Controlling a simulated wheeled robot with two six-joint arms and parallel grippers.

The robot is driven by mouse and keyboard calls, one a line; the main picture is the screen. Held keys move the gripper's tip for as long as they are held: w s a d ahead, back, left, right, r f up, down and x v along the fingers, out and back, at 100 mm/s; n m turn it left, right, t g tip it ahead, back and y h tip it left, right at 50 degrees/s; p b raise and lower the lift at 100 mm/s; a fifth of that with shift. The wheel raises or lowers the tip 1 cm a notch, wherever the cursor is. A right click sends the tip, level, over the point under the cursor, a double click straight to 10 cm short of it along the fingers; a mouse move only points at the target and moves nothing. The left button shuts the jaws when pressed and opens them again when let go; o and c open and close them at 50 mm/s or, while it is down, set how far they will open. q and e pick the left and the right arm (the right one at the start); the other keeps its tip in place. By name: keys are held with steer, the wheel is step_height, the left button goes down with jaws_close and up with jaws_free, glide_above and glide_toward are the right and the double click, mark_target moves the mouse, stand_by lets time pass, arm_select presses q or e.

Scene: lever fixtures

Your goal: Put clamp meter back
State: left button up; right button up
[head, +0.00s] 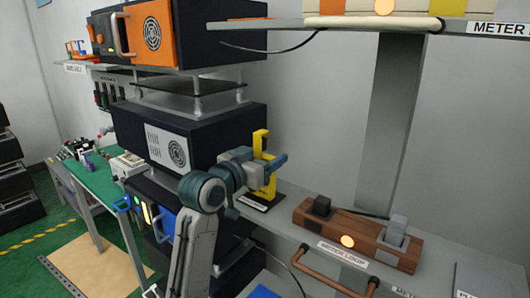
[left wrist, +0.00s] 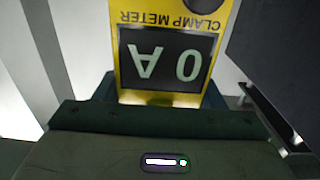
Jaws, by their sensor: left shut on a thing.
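The yellow clamp meter (head: 260,141) is upright in the head view, above a small black base with a white label (head: 254,203) on the grey shelf. My left gripper (head: 271,166) is shut around its middle. The gripper hides part of the meter, and I cannot tell whether its lower end touches the base. In the left wrist view the clamp meter (left wrist: 165,60) is close up and upside down, with "CLAMP METER" and a dark display reading "0 A". My right gripper is not in view.
A wooden block with dark and grey switches (head: 350,238) sits on the shelf to the right, with a copper-coloured handle (head: 325,272) in front. Stacked black equipment (head: 190,135) stands close on the left. An upper shelf (head: 340,22) overhangs at the top right.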

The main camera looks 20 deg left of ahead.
arm_select(q)
steer(key=shift+f, duration=0.1)
steer(key=shift+f, duration=0.2)
steer(key=o, duration=1.1)
steer(key=shift+s+r, duration=0.1)
steer(key=shift+r, duration=0.1)
steer(key=b+v, duration=0.4)
steer(key=v, duration=0.8)
